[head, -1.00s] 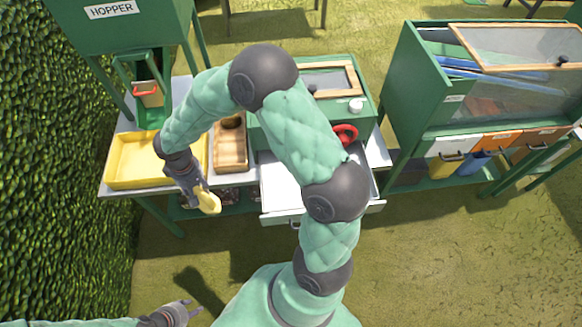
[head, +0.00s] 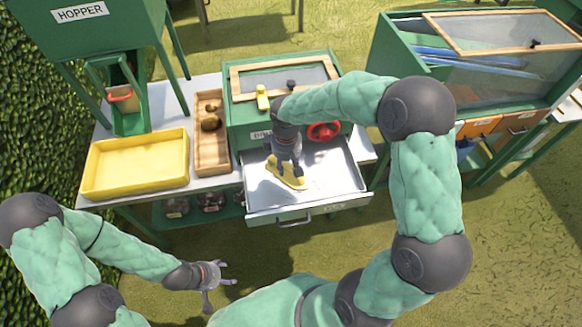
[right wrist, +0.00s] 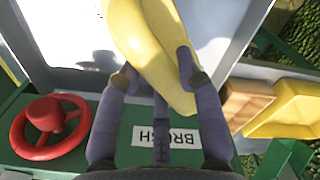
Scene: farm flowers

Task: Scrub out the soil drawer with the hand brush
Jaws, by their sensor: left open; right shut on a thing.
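The soil drawer (head: 345,180) is pulled out of the green box and looks pale inside, with grey shadows. My right gripper (head: 287,160) is shut on the yellow hand brush (head: 285,175) and holds it inside the drawer, toward its left part. In the right wrist view the brush (right wrist: 150,40) sits between both fingers over the drawer floor (right wrist: 65,25). Whether its underside touches the floor I cannot tell. My left gripper (head: 221,292) is open and empty, in front of the bench, low and left of the drawer.
A wooden tray (head: 211,160) and yellow tray (head: 137,165) stand to the left. The green hopper (head: 90,40) is behind them. A glass-lidded cabinet (head: 460,85) stands right.

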